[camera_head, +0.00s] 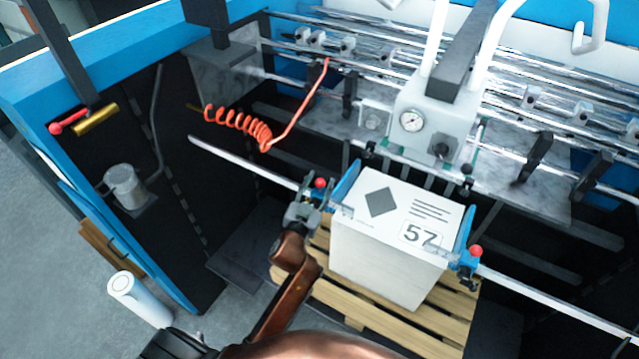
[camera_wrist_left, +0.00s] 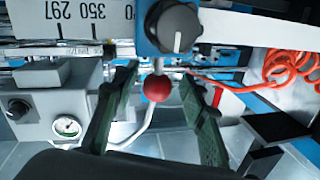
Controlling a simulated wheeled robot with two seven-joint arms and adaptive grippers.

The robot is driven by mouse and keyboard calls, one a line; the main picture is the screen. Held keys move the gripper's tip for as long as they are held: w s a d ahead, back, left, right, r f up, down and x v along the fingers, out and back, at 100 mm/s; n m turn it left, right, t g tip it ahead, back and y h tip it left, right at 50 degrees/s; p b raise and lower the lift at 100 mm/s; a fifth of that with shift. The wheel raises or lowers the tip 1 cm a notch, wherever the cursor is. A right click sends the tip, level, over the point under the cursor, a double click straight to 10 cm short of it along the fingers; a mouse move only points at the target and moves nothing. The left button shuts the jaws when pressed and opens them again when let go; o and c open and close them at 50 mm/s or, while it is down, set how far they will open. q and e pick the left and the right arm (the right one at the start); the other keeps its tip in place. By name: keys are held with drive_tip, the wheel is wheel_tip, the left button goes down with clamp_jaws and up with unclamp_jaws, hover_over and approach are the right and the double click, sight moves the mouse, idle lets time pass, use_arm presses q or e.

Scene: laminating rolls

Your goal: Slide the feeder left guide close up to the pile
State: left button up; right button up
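The feeder left guide (camera_head: 347,182) is a blue plate on a metal crossbar, with a red ball knob (camera_head: 320,183). It stands beside the upper left edge of the pile (camera_head: 385,248), a white block marked 57; I cannot tell whether they touch. My left gripper (camera_head: 303,208) is at the guide's knob. In the left wrist view the two dark fingers (camera_wrist_left: 158,78) stand apart on either side of the red ball knob (camera_wrist_left: 157,88), with gaps visible. A black dial on a blue block (camera_wrist_left: 174,27) sits above it. My right gripper is out of view.
A second blue guide with a red knob (camera_head: 476,251) stands at the pile's right edge. The pile rests on a wooden pallet (camera_head: 360,308). A feeder head with a gauge (camera_head: 411,120) hangs behind it. A coiled orange hose (camera_head: 240,125) is at the back left.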

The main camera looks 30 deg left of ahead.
use_arm(q)
drive_tip(key=shift+d, duration=0.1)
drive_tip(key=shift+s, duration=0.2)
drive_tip(key=s+d, duration=0.1)
drive_tip(key=s, duration=1)
drive_tip(key=shift+s+d, duration=0.2)
drive_tip(key=shift+s, duration=0.1)
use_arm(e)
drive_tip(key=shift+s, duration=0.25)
